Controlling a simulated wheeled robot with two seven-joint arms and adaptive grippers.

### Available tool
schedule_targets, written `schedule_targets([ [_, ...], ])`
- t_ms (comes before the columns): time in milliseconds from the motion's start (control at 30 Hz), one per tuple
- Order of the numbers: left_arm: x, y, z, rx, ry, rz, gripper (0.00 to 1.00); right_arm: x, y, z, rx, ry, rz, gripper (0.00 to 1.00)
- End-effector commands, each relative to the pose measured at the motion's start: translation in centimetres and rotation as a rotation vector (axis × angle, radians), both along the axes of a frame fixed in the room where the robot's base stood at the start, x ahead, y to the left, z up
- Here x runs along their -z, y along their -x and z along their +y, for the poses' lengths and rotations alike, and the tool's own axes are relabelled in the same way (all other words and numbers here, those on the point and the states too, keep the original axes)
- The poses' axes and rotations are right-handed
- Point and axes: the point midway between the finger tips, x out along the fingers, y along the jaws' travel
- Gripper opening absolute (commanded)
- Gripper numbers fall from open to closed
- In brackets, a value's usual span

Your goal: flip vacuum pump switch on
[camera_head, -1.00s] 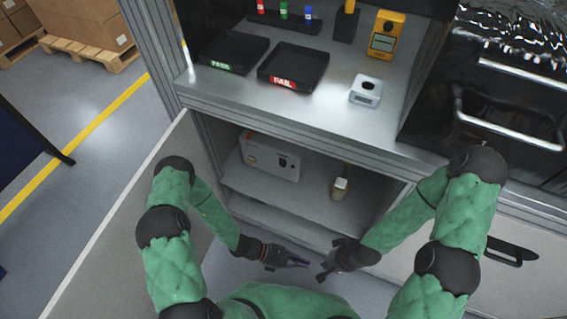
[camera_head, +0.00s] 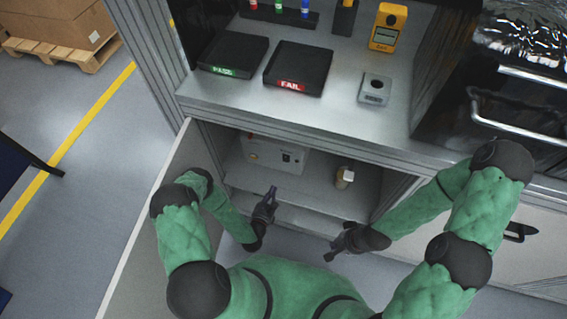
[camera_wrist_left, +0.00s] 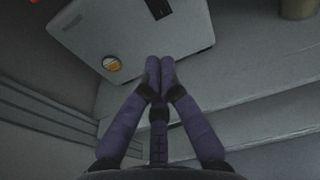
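The vacuum pump, a light grey box (camera_head: 274,154), stands on the shelf inside the open cabinet under the worktop. A small dark switch panel (camera_head: 292,157) shows on its front. In the left wrist view the box (camera_wrist_left: 130,32) fills the top, with a round yellow-rimmed gauge or label (camera_wrist_left: 111,63) and a dark panel (camera_wrist_left: 158,9) at its upper edge. My left gripper (camera_head: 271,193) is at the cabinet opening, below and in front of the box; its fingertips (camera_wrist_left: 160,62) are together with nothing between them. My right gripper (camera_head: 330,256) is lower right, outside the cabinet, its fingers unclear.
A small bottle with a pale cap (camera_head: 344,178) stands on the shelf right of the pump. The open cabinet door (camera_head: 150,225) is on the left. Above, the worktop holds the PASS tray (camera_head: 233,54), the FAIL tray (camera_head: 297,68) and a small grey device (camera_head: 375,90).

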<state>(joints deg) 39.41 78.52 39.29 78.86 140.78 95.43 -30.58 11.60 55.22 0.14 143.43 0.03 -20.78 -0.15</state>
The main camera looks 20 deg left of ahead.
Motion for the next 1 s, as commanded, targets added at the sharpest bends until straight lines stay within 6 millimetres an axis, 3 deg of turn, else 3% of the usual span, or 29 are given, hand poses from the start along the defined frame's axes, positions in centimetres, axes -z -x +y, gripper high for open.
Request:
schedule_targets([
  [467, 0.1, -0.4, 0.2, -0.011, -0.004, -0.002, 0.00, 0.1, 0.0, 0.0, 0.000, 0.000, 0.000, 0.00],
  [667, 0.5, -2.9, 0.1, -0.008, -0.005, -0.005, 0.00, 0.9, 0.0, 0.0, 0.000, 0.000, 0.000, 0.00],
  [1000, 1.4, -9.2, -0.2, -0.008, -0.005, -0.004, 0.00, 3.0, 0.0, 0.0, 0.000, 0.000, 0.000, 0.00],
])
